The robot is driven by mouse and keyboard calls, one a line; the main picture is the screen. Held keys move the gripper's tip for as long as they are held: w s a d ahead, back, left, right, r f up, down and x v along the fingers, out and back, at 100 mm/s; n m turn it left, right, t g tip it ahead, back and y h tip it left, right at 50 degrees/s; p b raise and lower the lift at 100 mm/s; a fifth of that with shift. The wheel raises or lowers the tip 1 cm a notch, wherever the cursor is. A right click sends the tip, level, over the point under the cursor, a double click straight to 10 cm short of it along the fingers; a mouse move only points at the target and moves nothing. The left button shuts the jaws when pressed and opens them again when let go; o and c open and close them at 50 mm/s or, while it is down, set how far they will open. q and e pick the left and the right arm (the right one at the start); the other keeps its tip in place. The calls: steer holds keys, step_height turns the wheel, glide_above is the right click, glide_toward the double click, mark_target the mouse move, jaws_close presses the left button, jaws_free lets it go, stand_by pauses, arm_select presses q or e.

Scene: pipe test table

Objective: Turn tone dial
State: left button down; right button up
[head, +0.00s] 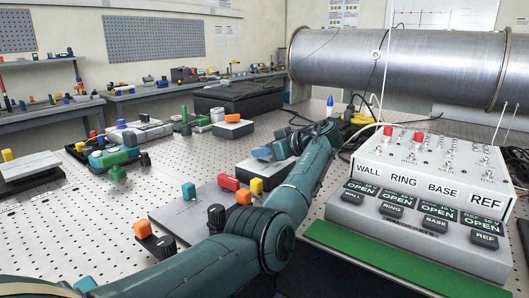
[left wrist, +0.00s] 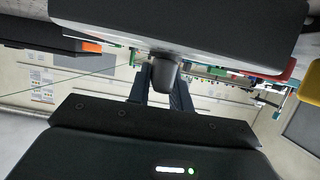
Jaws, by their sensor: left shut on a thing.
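The tone dial is a small dark knob (left wrist: 165,76) on the face of a dark grey box (left wrist: 215,22), at the upper middle of the left wrist view. My left gripper (left wrist: 163,90) has one finger on each side of the knob and is shut on it. In the head view my left arm reaches over the table, and its gripper (head: 276,150) is at a low grey-topped box (head: 262,172). The dial cannot be made out there. My right gripper is not in view.
A white-and-grey control box labelled WALL, RING, BASE, REF (head: 425,190) stands right of my arm. A large metal pipe (head: 400,68) lies behind. Red (head: 228,182), yellow (head: 256,186) and orange (head: 244,197) parts stand close left of my forearm. Bare perforated table (head: 60,225) shows at left.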

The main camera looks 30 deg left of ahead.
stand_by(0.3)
arm_select(q)
steer(key=c, duration=1.3)
jaws_free()
steer(key=shift+o, duration=0.2)
steer(key=shift+d, duration=0.1)
steer(key=w+v, duration=0.1)
steer(key=v, duration=1.2)
steer(key=shift+s, duration=0.5)
steer(key=shift+r, duration=0.1)
